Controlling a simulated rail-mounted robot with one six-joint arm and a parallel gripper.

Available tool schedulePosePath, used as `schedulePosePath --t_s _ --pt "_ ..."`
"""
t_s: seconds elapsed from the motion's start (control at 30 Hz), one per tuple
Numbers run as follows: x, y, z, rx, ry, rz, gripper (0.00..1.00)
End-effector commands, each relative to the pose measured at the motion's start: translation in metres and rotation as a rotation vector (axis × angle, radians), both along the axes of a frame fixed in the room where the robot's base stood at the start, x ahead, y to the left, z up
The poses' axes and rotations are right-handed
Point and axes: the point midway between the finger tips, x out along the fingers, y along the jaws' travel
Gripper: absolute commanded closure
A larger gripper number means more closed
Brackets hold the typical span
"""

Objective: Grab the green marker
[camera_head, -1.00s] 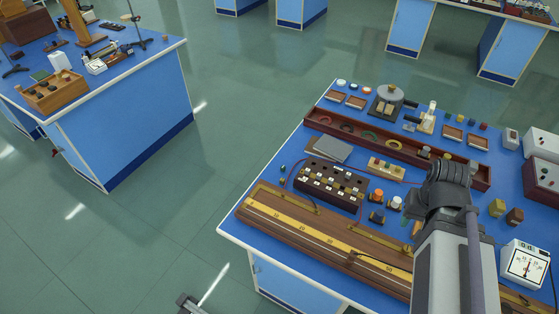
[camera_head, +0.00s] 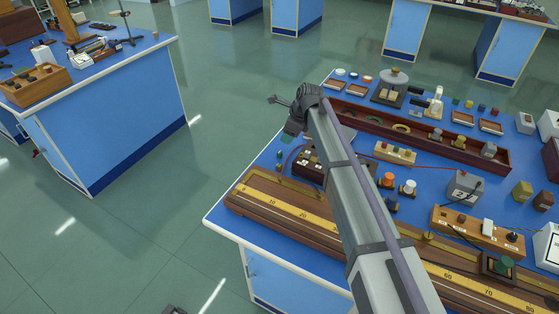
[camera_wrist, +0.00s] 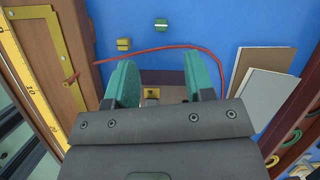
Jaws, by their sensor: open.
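A small green block with a pale stripe, which looks like the green marker (camera_wrist: 161,25), lies on the blue bench top at the top of the wrist view.
A yellow block (camera_wrist: 123,44) lies left of the marker. A red wire (camera_wrist: 190,48) loops between the marker and my fingers. A dark terminal box (camera_head: 308,162) stands close by.

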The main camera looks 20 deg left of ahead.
Motion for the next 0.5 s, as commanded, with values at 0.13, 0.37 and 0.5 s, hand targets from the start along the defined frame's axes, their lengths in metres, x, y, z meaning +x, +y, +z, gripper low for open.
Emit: schedulePosePath --t_s 0.13,0.37,0.5 --pt "-0.001 -0.001 0.002 0.02 0.066 -0.185 0.51" --pt "0.0 0.004 -0.018 0.019 0.071 -0.198 0.51" --pt "0.002 0.014 -0.048 0.018 0.071 -0.197 0.51"
